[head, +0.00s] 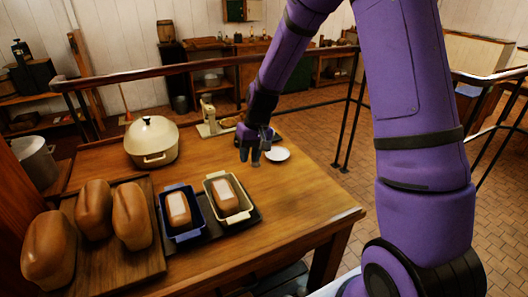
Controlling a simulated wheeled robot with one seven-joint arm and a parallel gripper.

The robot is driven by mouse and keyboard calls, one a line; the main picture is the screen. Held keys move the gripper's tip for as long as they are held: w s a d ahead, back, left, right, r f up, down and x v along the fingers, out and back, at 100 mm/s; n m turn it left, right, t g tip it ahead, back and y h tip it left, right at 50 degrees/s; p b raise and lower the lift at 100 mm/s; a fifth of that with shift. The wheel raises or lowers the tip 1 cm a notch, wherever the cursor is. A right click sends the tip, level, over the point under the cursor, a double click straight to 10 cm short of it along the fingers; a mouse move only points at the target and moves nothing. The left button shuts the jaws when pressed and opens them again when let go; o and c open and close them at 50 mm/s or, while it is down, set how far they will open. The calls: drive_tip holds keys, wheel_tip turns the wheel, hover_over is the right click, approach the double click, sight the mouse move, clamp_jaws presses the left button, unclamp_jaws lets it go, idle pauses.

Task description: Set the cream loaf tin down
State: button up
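The cream loaf tin (247,213) stands upright at the right end of a dark tray (256,216) on the wooden table, with a brown loaf (226,195) in it. My gripper (250,158) is beyond the tin, over the table and just left of a small white dish (278,154). Its fingers point down with a small gap between them. I see nothing held there, and it is apart from the tin.
A blue tin (184,236) with a pale-topped loaf stands left of the cream tin. Several loaves lie on a wooden board (118,270). A cream lidded pot (152,141) and a scale-like device (212,122) stand further back. The table's right front (310,205) is bare.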

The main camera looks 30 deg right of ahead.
drive_tip(key=s+d+r+t+h, duration=0.1)
drive_tip(key=s+r, duration=0.5)
drive_tip(key=r, duration=0.3)
drive_tip(key=s+d+r+t+h, duration=0.1)
drive_tip(key=s+r+t, duration=0.1)
drive_tip(key=s+r, duration=0.65)
drive_tip(key=s+d+r+t, duration=0.1)
drive_tip(key=s+r, duration=0.3)
drive_tip(key=s, duration=0.3)
drive_tip(key=s+d+r+t, duration=0.1)
drive_tip(key=s+r, duration=0.3)
drive_tip(key=s, duration=0.4)
drive_tip(key=shift+h, duration=0.4)
drive_tip(key=shift+w, duration=0.1)
